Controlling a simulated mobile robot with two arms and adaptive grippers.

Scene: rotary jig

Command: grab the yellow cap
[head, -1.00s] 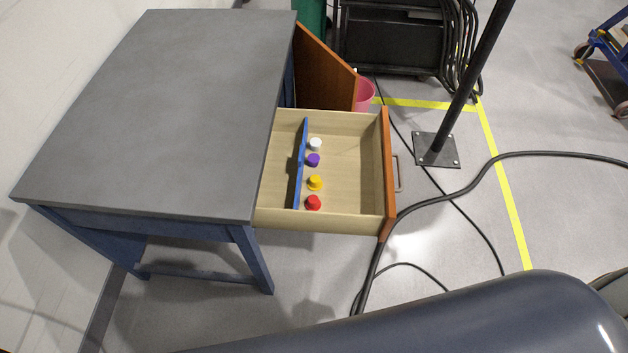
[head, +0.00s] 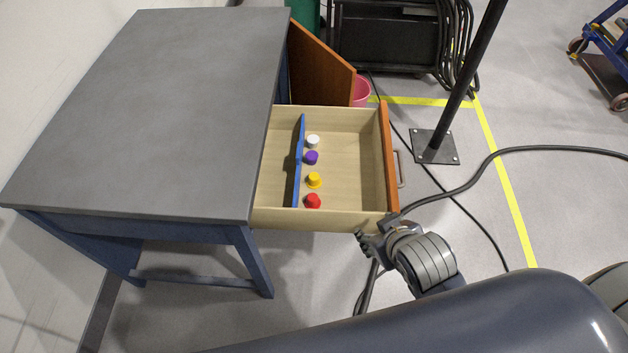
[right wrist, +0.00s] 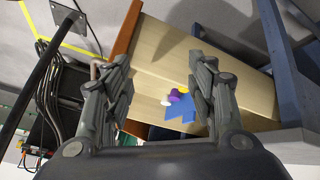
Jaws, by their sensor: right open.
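The yellow cap (head: 314,180) sits in the open drawer (head: 349,219), between the red cap (head: 312,201) and the purple cap (head: 311,157). A white cap (head: 312,141) sits beyond the purple one. All stand beside a blue divider (head: 298,160). My right gripper (head: 366,240) is just outside the drawer's near front corner, apart from the caps. In the right wrist view my right gripper (right wrist: 160,88) is open and empty. Between its fingers show the purple cap (right wrist: 178,97) and part of the yellow cap (right wrist: 184,90). My left gripper is not in view.
A grey-topped table (head: 150,100) with blue legs holds the drawer. An orange-brown door (head: 320,65) stands open behind it. A black post (head: 465,80) and black cables (head: 470,185) are to the right. The air above the drawer is clear.

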